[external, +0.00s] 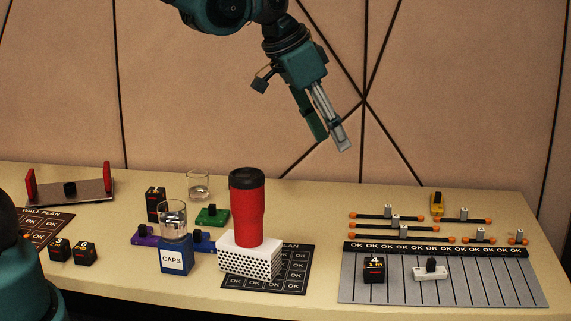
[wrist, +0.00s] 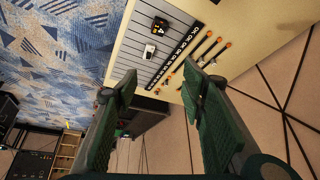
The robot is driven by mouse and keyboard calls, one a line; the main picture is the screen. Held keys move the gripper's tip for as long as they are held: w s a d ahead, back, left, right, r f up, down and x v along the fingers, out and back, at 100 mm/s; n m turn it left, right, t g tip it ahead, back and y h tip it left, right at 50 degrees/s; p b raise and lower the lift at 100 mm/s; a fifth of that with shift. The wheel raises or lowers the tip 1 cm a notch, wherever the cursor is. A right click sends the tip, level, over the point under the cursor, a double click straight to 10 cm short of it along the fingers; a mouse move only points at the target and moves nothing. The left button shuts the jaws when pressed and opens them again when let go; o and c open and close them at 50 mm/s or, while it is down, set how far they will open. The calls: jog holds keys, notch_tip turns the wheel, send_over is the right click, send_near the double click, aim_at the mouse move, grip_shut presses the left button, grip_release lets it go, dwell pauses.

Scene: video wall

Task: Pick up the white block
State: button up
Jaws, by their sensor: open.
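A small white block (external: 430,271) with a black knob lies on the grey striped board at the right of the table. It also shows in the wrist view (wrist: 149,51), beyond my fingertips. A larger white perforated block (external: 250,258) stands mid-table with a red tumbler (external: 250,212) on top. My gripper (external: 331,139) is open and empty, high above the table and apart from both white blocks. In the wrist view its fingers (wrist: 160,80) are spread wide.
The grey board (external: 500,287) also bears a black cube marked 4 (external: 374,269). Orange-ended rods (external: 395,228) lie behind it. A glass stands on a blue CAPS block (external: 176,255), left of the tumbler. The air around my gripper is clear.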

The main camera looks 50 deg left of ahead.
jog(key=w+d+f+m+b, duration=0.25)
jog(key=w+d+f, duration=0.25)
jog(key=w+f, duration=0.7)
jog(key=g+h+b, duration=0.1)
jog(key=g+b, duration=0.1)
jog(key=b, duration=0.1)
send_near(431, 260)
notch_tip(431, 260, down, 2)
jog(key=shift+w+d+f+m, duration=0.25)
jog(key=shift+f+m, duration=0.1)
jog(key=shift+f, duration=0.05)
jog(key=shift+x, duration=1.3)
jog(key=shift+w+b+x, duration=0.2)
jog(key=shift+b+x, duration=0.7)
jog(key=shift+x, duration=1.7)
